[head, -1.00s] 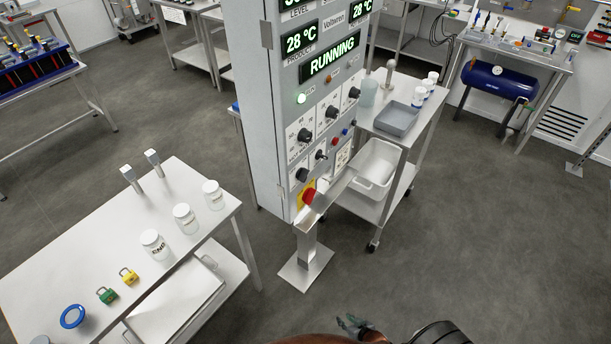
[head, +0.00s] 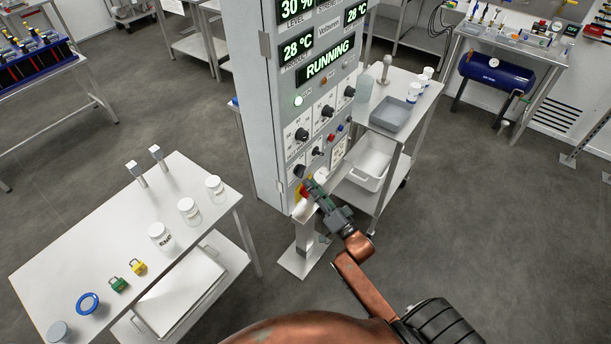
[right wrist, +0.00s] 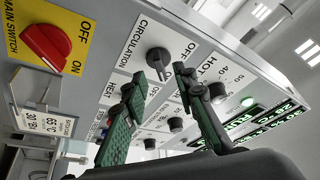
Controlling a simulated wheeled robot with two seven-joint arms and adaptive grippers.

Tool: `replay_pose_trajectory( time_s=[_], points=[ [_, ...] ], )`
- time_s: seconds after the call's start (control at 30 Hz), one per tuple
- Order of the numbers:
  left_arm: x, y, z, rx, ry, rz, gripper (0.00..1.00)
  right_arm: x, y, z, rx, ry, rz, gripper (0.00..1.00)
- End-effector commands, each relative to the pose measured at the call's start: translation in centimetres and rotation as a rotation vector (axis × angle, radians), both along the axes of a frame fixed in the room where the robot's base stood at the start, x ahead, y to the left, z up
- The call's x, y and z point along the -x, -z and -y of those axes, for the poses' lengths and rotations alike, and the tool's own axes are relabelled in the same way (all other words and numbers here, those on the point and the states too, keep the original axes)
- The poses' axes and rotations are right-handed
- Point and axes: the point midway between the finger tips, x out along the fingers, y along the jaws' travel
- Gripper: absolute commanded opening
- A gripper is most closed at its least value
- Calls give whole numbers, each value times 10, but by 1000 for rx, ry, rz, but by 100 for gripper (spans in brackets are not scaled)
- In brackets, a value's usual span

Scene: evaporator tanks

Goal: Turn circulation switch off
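The circulation switch (right wrist: 158,60) is a dark round knob on a white plate lettered CIRCULATION and OFF, on the front of the grey control cabinet (head: 262,120). In the right wrist view my right gripper (right wrist: 160,74) is open, with its green and dark fingers apart on either side of the knob, in front of the panel. I cannot tell whether a finger touches it. In the head view the right gripper (head: 306,180) reaches up to the low part of the panel and hides the area around the switch. My left gripper is not in view.
A red main switch on a yellow plate (right wrist: 46,46) sits beside the circulation plate. Other knobs (head: 301,135) and the lit RUNNING display (head: 328,60) are above. A metal stand (head: 303,250) is below. Tables with jars (head: 189,210) and trays (head: 390,112) flank the cabinet.

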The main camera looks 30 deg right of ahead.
Motion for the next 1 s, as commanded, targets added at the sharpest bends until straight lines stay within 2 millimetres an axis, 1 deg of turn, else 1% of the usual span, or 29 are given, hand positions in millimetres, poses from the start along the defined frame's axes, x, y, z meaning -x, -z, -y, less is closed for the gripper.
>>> replay_pose_trajectory(
  time_s=[0.03,0.1,0.2,0.3,0.43,0.67,1.0],
  points=[
    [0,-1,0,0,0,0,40,-9,-4,-1,0,0,1,26],
    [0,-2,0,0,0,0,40,-19,-7,-2,-1,0,1,26],
    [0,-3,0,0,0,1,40,-31,-9,-3,-1,0,0,26],
    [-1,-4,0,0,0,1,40,-39,-11,-4,0,1,-1,26],
    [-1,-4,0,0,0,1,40,-43,-11,-5,0,1,-3,26],
    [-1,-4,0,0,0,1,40,-43,-11,-5,0,1,-3,25],
    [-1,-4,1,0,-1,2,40,-43,-11,-4,1,2,-3,2]
  ],
)
